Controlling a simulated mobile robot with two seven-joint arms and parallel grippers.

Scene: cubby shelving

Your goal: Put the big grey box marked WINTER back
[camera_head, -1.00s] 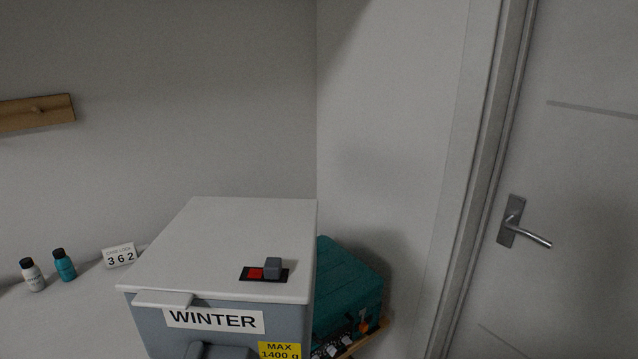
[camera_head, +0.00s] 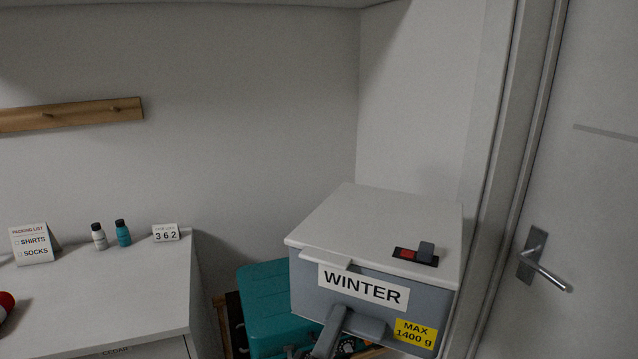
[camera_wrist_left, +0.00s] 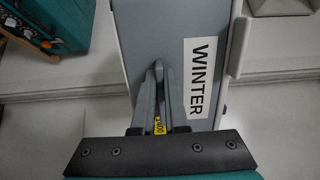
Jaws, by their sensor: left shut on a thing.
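The big grey box marked WINTER (camera_head: 375,275) has a pale lid (camera_head: 385,225) with a red and grey latch (camera_head: 416,254), and a yellow MAX 1400 g label. It is held up at the right of the head view, in front of the corner. My left gripper (camera_head: 328,338) is shut on its front handle. The left wrist view also shows the box (camera_wrist_left: 205,30) beyond the gripper (camera_wrist_left: 158,75), with the WINTER label sideways. The box's underside is hidden in the head view. My right gripper is not in view.
A teal suitcase (camera_head: 268,310) stands behind and left of the box, partly covered by it. A door (camera_head: 590,200) is at right.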

